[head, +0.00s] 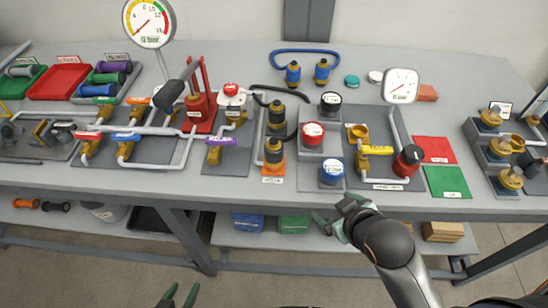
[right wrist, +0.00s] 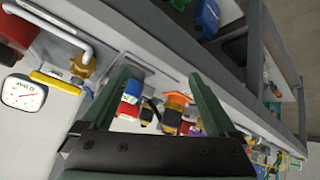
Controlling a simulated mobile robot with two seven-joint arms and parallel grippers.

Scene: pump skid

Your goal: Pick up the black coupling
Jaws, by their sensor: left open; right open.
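Two black couplings with brass parts stand on the table in the head view. One (head: 277,114) stands on a grey plate; the nearer one (head: 273,152) stands at an orange base (head: 272,169). A black hose (head: 262,95) runs beside them. I cannot tell which one the task means. The orange base (right wrist: 178,99) with a dark coupling (right wrist: 171,118) also shows in the right wrist view, between the fingers but beyond them. My right gripper (head: 329,222) is open and empty off the table's front edge, right of the couplings. My left gripper (head: 179,294) is open and empty low at the bottom edge.
A red-capped block (head: 312,133) and a blue-capped block (head: 332,172) stand right of the couplings. A purple-tagged valve (head: 216,150) stands left of them. Gauges (head: 401,86) rise above the table. The table's front edge (head: 250,200) lies between the grippers and couplings.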

